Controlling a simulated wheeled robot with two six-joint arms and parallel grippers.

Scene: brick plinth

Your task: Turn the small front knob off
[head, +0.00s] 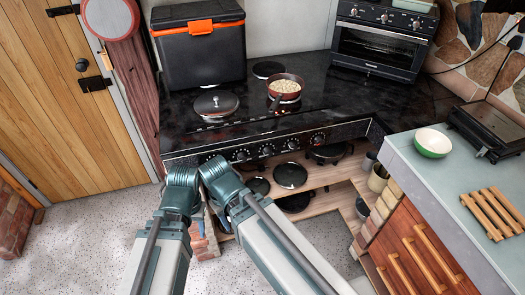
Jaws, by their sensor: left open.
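A row of round black knobs with pale dial marks runs along the stove's front panel, such as the knob at the left (242,154), the middle knob (293,143) and the right knob (317,138). I cannot tell which one belongs to the small front burner, nor read their settings. The left end of the row is partly behind my arms. My left gripper (207,213) is open, low in front of the stove's left front, mostly hidden by my arm links, and seems apart from the knobs. My right gripper is not visible.
A red pan of pale food (285,87) and a lidded pot (215,103) stand on the black stove top (240,125). A black cooler (200,55) stands behind. An open shelf with pans (290,175) lies below. The right counter holds a green bowl (432,143).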

